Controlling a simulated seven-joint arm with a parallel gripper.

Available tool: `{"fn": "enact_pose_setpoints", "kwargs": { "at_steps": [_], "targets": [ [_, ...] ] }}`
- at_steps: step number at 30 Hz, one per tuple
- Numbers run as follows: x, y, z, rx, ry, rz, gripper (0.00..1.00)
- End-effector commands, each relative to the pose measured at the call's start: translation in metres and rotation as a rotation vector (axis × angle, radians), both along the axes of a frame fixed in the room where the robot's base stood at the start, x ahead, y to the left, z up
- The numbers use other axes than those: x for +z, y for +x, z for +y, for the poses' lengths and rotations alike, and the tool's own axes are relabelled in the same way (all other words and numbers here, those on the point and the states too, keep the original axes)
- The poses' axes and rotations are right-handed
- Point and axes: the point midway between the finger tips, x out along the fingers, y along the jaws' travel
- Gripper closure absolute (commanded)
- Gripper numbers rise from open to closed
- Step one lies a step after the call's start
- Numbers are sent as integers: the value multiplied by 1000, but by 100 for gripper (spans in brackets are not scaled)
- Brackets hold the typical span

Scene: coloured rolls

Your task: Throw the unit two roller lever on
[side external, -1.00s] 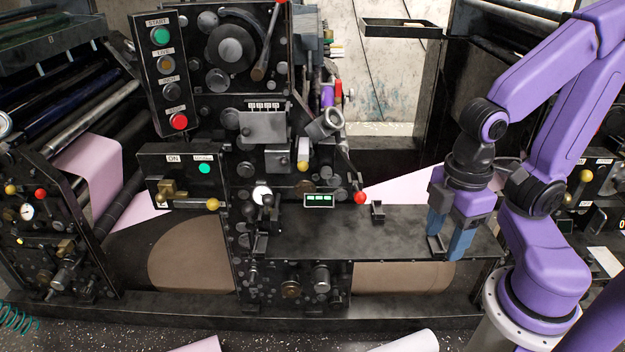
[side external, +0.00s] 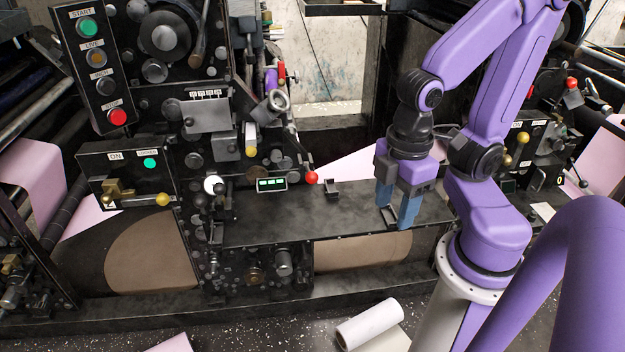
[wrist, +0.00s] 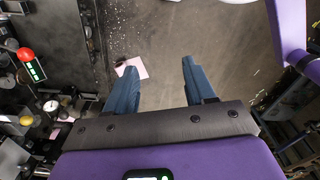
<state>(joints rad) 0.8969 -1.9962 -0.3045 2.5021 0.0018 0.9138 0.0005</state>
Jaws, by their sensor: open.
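In the side external view, a black box with an ON label (side external: 125,175) and a lit green lamp stands at left on the press. A brass lever with a yellow ball (side external: 162,199) sticks out of it to the right. Another ON-labelled panel with a yellow-ball lever (side external: 524,138) stands at far right, behind my arm. I cannot read which is unit two. A red-ball lever (side external: 311,177) is at the press's middle; its red ball also shows in the wrist view (wrist: 25,55). My gripper (side external: 396,215) is open and empty, pointing down near the dark shelf's right end, apart from every lever.
The dark shelf (side external: 270,215) spans the front, with a small black bracket (side external: 332,188) on it. A START/STOP button column (side external: 98,70) stands upper left. A white roll (side external: 368,322) lies on the floor. The wrist view shows open floor below my fingers.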

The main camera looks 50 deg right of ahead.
Motion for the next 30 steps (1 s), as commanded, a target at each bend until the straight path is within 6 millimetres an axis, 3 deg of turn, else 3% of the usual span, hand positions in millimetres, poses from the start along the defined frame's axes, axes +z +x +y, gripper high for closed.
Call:
{"fn": "enact_pose_setpoints", "kwargs": {
  "at_steps": [12,13,17,23,30],
  "targets": [
    [0,0,0,0,0,0,46],
    [0,0,0,0,0,0,39],
    [0,5,1,-41,3,1,38],
    [1,42,4,-348,25,6,38],
    [2,108,-8,-879,68,10,38]
  ]
}}
